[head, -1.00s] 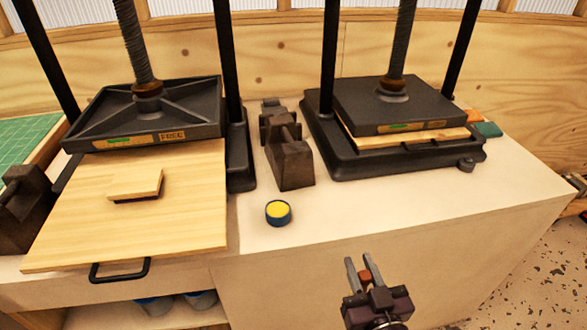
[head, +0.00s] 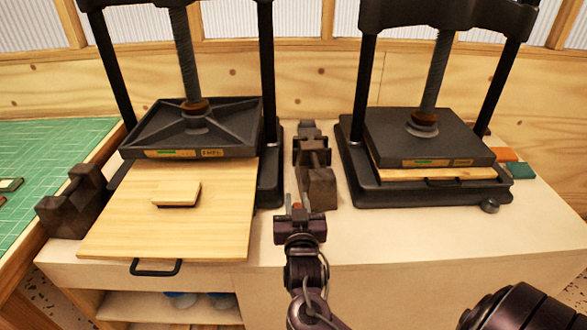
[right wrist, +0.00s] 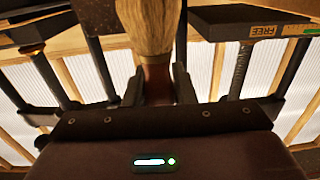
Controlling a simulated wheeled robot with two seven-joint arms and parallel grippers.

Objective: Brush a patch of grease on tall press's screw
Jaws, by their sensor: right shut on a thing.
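The left press's screw (head: 183,50) rises out of the top of the head view. The right press's screw (head: 436,70) runs up to a visible crossbar (head: 440,12), so the left press looks the taller. My right gripper (head: 296,208) is over the bench between the presses, shut on a brush. In the right wrist view the brush's pale bristles (right wrist: 148,25) point up, and its red handle (right wrist: 156,80) is between the fingers. The brush is apart from both screws. The tin of yellow grease is hidden behind my right gripper. My left gripper is out of view.
Dark iron blocks (head: 317,185) stand between the presses. A green mat (head: 50,160) is at the left. The bench front right is clear.

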